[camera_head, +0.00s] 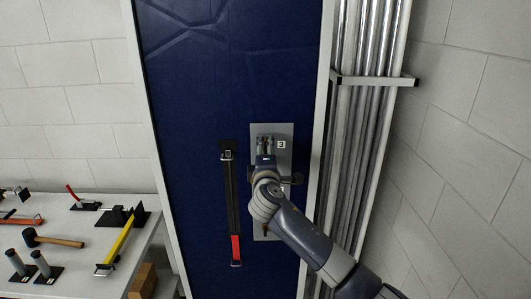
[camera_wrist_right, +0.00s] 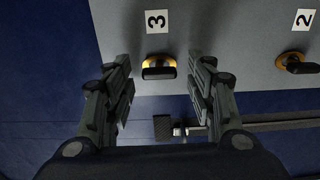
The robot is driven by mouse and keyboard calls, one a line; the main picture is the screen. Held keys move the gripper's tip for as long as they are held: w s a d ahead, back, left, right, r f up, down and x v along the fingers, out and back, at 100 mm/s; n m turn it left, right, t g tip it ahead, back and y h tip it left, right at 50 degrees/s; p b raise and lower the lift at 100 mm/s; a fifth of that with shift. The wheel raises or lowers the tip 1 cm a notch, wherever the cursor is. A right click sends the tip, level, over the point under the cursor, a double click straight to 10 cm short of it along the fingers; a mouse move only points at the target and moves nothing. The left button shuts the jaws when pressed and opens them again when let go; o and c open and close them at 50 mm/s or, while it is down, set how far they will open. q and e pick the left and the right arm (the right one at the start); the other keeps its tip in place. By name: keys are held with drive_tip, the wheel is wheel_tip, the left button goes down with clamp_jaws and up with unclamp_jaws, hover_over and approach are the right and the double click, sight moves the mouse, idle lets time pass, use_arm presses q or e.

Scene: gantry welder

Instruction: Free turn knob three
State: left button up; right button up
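Knob three (camera_wrist_right: 159,68) shows in the right wrist view as a black handle on a yellow base, just below the label "3" on a grey plate (camera_wrist_right: 230,25). The handle lies across the picture. My right gripper (camera_wrist_right: 166,72) is open, with one finger on each side of the knob and a visible gap to both. In the head view my right gripper (camera_head: 265,143) is in front of the upper part of the grey plate (camera_head: 286,130), beside the "3" label, and hides the knob. My left gripper is not in view.
Knob two (camera_wrist_right: 297,64) is right of knob three in the wrist view. A black strap with a red end (camera_head: 236,248) hangs left of the plate on the blue panel (camera_head: 190,100). Metal pipes (camera_head: 365,60) stand at right. A tool table (camera_head: 80,235) is at left.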

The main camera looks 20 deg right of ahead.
drive_tip(key=v, duration=1.2)
idle(0.3)
